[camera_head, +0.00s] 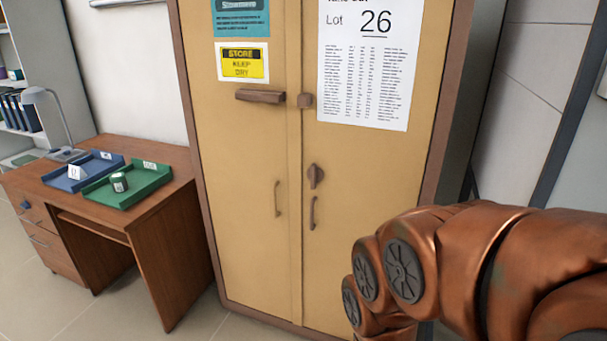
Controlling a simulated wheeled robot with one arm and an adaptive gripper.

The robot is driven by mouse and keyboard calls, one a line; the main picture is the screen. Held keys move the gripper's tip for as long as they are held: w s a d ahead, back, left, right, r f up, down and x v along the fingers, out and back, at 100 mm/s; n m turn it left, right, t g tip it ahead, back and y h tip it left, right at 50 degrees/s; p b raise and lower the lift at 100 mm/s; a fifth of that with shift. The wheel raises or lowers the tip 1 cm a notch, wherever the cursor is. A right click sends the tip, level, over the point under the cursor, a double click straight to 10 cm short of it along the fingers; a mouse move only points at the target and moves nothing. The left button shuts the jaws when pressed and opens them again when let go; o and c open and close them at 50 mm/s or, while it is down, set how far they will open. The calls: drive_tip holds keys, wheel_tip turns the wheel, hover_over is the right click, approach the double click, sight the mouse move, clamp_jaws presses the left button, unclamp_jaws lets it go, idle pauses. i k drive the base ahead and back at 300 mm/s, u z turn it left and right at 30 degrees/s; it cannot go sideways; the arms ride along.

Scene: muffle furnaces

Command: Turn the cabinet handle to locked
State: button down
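A tall tan two-door cabinet (245,150) with a brown frame stands in the middle of the view, both doors closed. A brown turn handle (315,176) sits lower on the right door, roughly upright. Below it are slim vertical pull handles on the left door (277,198) and right door (313,213). My copper arm covers the cabinet's lower right. My gripper is out of view.
A wooden desk (160,225) stands left of the cabinet, with a blue tray (70,184), a green tray (148,185) holding a small green can (119,182), and a grey lamp (40,94). Some floor (60,312) is clear at the lower left.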

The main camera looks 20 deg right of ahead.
sight(314, 173)
drive_tip(key=z, duration=1.15)
drive_tip(key=i, duration=0.6)
drive_tip(key=u, duration=2.8)
